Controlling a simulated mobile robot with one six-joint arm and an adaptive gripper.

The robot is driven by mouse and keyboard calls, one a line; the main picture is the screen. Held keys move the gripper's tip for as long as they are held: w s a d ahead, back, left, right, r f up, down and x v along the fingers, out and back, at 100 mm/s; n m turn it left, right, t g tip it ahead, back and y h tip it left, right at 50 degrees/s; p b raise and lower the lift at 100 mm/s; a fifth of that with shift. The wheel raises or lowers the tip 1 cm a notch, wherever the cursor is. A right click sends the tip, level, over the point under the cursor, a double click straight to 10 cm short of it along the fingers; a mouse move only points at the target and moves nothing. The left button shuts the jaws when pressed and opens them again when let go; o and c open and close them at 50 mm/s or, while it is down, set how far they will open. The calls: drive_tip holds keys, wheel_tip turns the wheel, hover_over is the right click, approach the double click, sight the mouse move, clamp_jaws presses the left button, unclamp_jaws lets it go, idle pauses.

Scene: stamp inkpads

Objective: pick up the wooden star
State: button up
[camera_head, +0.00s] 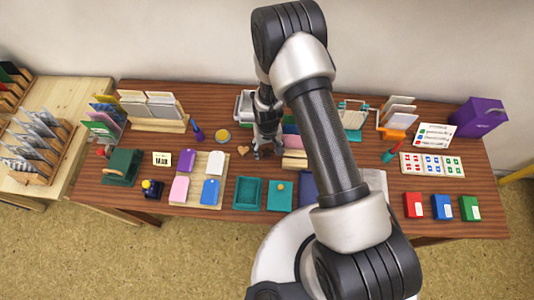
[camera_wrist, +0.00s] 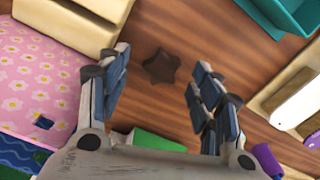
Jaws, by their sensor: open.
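The wooden star (camera_wrist: 161,67) is a dark brown, flat star lying on the table, seen in the wrist view beyond and between my fingertips. My gripper (camera_wrist: 158,80) is open and points at the table, with a finger to each side of the star in that view. Nothing is held, and no contact with the star shows. In the head view my gripper (camera_head: 264,152) is low over the middle of the table. The star cannot be made out clearly there around the fingers. A small tan wooden piece (camera_head: 243,150) lies just left of the gripper; its shape is hard to tell.
A pink flowered item (camera_wrist: 38,80) lies left of the fingers in the wrist view, a teal tray (camera_wrist: 285,12) at top right. In the head view, a yellow round tin (camera_head: 223,136) stands left of the gripper and teal trays (camera_head: 249,193) lie in front.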

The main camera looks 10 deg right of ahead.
drive_tip(key=shift+f, duration=0.8)
drive_tip(key=shift+c, duration=0.4)
drive_tip(key=c, duration=0.9)
drive_tip(key=shift+o, duration=0.2)
drive_tip(key=shift+r, duration=0.2)
